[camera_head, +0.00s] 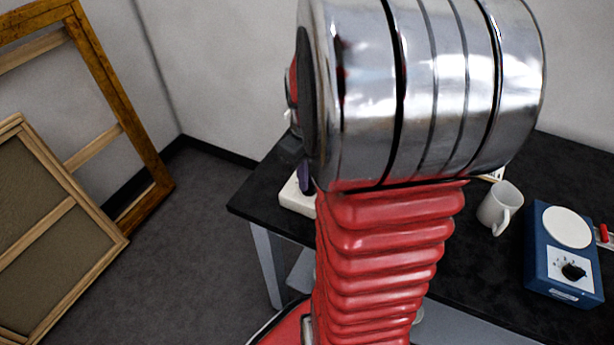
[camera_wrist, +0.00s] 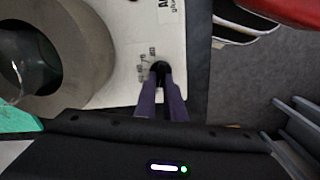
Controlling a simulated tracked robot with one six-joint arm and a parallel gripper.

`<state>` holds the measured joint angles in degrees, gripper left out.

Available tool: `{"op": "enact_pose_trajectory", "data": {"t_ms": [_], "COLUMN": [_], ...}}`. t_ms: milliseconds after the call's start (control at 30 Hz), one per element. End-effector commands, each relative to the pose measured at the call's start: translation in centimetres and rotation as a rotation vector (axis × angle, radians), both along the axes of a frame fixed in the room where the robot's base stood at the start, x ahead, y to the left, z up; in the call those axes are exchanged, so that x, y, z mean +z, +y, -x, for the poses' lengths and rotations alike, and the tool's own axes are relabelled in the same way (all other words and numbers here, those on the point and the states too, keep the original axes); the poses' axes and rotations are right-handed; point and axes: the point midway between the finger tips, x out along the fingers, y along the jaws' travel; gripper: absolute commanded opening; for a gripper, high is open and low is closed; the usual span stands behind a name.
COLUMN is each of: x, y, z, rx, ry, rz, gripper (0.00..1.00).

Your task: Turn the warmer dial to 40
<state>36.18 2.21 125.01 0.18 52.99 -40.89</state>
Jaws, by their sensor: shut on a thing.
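The warmer (camera_wrist: 115,85) is a white box with black lettering; in the head view only its corner (camera_head: 296,200) shows at the left end of the table. Its dial (camera_wrist: 161,66) is a small dark knob with tiny marks beside it, too small to read. My gripper (camera_wrist: 161,76) has its purple fingers closed around the dial. In the head view my gripper (camera_head: 305,178) is mostly hidden behind my arm.
A grey round pot (camera_wrist: 92,62) sits on the warmer beside the dial. The black table (camera_head: 470,265) also holds a white mug (camera_head: 496,210) and a blue device (camera_head: 545,265) with its own black knob. Wooden frames (camera_head: 105,130) lean at the left wall.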

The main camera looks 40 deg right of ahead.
Motion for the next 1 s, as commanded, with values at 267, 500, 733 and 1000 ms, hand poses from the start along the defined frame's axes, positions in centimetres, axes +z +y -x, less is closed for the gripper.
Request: {"op": "enact_pose_trajectory", "data": {"t_ms": [267,500,733,1000], "x": [0.08,0.09,0.10,0.11], "y": [-0.09,-0.15,-0.25,-0.32], "z": [-0.02,-0.01,-0.01,0.00], "rx": [-0.031,-0.137,-0.294,-0.456], "ry": [-0.003,-0.003,-0.002,-0.003], "rz": [0.006,0.006,0.006,0.005], "gripper": [0.00,0.00,0.00,0.00]}}
